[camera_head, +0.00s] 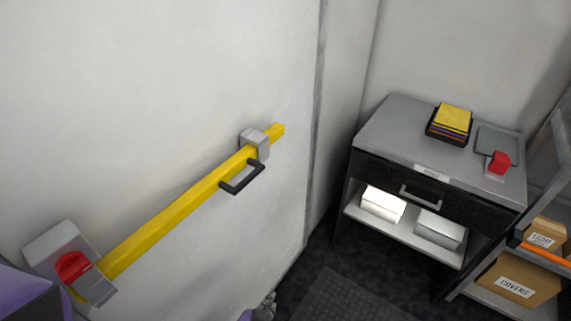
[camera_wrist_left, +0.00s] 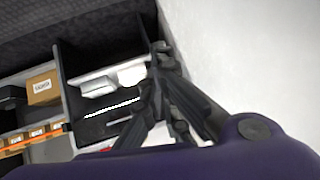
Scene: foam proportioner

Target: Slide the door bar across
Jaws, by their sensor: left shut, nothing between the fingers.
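The yellow door bar (camera_head: 175,212) runs slantwise across the pale door, from a grey housing (camera_head: 62,255) with a red part (camera_head: 73,267) at lower left, through a grey bracket (camera_head: 255,143). Its right end sticks out a little past the bracket. A black handle (camera_head: 243,180) is fixed on the bar just left of the bracket. My left gripper (camera_head: 266,303) shows only in part at the bottom edge, below the bar and apart from it. In the left wrist view my left gripper (camera_wrist_left: 160,50) is shut and empty. My right gripper is not in view.
A grey cabinet (camera_head: 400,135) with a drawer stands at right, bearing a stack of yellow-topped items (camera_head: 450,121) and a red object (camera_head: 499,163). A rack with cardboard boxes (camera_head: 515,285) is at far right. A dark mat (camera_head: 345,298) lies on the floor.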

